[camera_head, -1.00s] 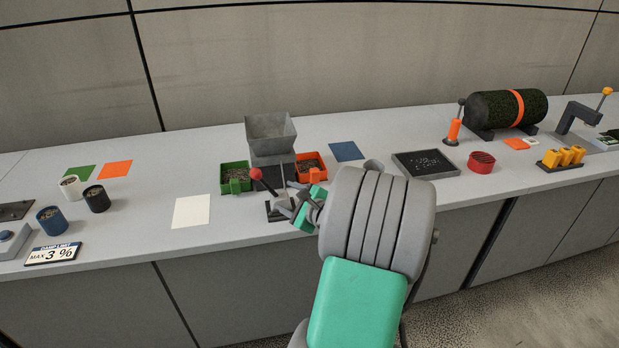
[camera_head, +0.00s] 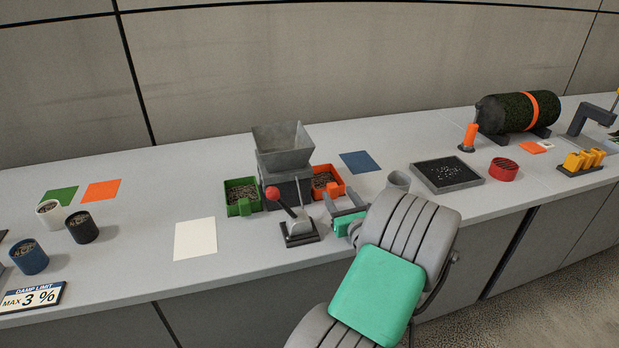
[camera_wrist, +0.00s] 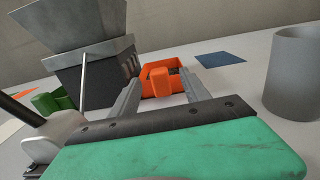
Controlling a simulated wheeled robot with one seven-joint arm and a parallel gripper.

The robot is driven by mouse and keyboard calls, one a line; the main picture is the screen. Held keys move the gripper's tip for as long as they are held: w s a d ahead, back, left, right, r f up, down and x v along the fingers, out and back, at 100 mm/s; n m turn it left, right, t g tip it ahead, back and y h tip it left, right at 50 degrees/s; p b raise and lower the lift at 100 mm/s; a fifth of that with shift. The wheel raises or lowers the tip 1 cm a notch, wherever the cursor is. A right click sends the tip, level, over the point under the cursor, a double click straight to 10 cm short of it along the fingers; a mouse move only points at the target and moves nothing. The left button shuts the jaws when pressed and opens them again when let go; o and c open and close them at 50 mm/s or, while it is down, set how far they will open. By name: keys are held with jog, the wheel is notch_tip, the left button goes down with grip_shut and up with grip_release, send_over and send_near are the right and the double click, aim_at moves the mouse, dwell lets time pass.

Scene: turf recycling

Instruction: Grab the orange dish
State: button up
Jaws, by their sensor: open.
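The orange dish (camera_head: 327,182) stands on the counter at the right foot of the grey hopper (camera_head: 283,148) and holds dark granules. In the wrist view the orange dish (camera_wrist: 161,63) has an upright orange tab (camera_wrist: 160,83) on its near side, and it shows ahead, between my two fingers. My gripper (camera_head: 345,203) is open and empty, low over the counter in front of the dish and apart from it. The open fingers of my gripper (camera_wrist: 163,97) also show in the wrist view. My forearm covers part of the counter's front edge.
A lever with a red knob (camera_head: 272,193) stands just left of my gripper. A green dish (camera_head: 241,208) is left of the hopper. A grey cup (camera_head: 398,181) stands close on the right, with a black tray (camera_head: 447,187) beyond. A blue square (camera_head: 360,162) lies flat behind.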

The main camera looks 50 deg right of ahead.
aim_at(331, 184)
jog(key=x, duration=0.8)
jog(key=shift+w+f, duration=0.1)
jog(key=shift+w, duration=0.15)
jog(key=shift+s, duration=0.1)
grip_shut()
